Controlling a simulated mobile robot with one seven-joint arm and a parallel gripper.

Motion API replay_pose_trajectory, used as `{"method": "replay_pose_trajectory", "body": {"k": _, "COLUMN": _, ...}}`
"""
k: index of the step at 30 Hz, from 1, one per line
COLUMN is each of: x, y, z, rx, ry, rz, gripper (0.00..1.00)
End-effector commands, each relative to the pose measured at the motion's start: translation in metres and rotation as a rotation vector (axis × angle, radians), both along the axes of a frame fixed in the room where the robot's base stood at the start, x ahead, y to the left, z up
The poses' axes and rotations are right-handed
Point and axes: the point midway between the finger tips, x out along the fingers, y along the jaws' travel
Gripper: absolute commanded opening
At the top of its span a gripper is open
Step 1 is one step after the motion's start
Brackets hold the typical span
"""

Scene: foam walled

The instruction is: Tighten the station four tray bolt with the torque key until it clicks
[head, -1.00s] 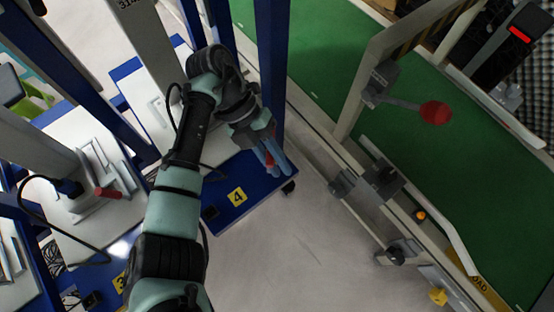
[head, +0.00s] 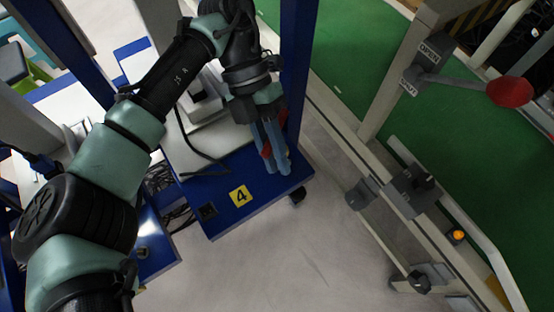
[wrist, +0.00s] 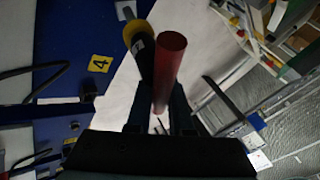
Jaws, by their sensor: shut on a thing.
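A little red shows between the fingers in the head view. In the wrist view the red cylinder (wrist: 169,65) stands out between the fingers. A black piece with a yellow rim (wrist: 140,50) lies beside it; I cannot tell whether it belongs to the tool. A yellow "4" label (head: 240,195) marks the tray. I cannot make out the tray bolt.
A blue post (head: 298,70) stands close beside my gripper. Black cables (head: 200,160) run over the station at left. At right are a green conveyor (head: 380,60), its frame and a lever with a red knob (head: 510,91). Pale floor (head: 300,250) is open in front.

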Motion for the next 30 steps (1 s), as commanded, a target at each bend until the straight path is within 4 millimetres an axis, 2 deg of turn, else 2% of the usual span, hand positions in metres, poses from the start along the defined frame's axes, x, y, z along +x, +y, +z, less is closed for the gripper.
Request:
{"method": "replay_pose_trajectory", "body": {"k": 1, "x": -0.0024, "y": -0.0184, "z": -0.0003, "rx": -0.032, "ry": -0.009, "rz": -0.059, "gripper": 0.0}}
{"method": "replay_pose_trajectory", "body": {"k": 22, "x": -0.0037, "y": -0.0193, "z": 0.0, "rx": -0.037, "ry": -0.004, "rz": -0.061, "gripper": 0.0}}
{"method": "replay_pose_trajectory", "body": {"k": 30, "x": -0.0035, "y": -0.0193, "z": 0.0093, "rx": -0.037, "ry": -0.004, "rz": -0.061, "gripper": 0.0}}
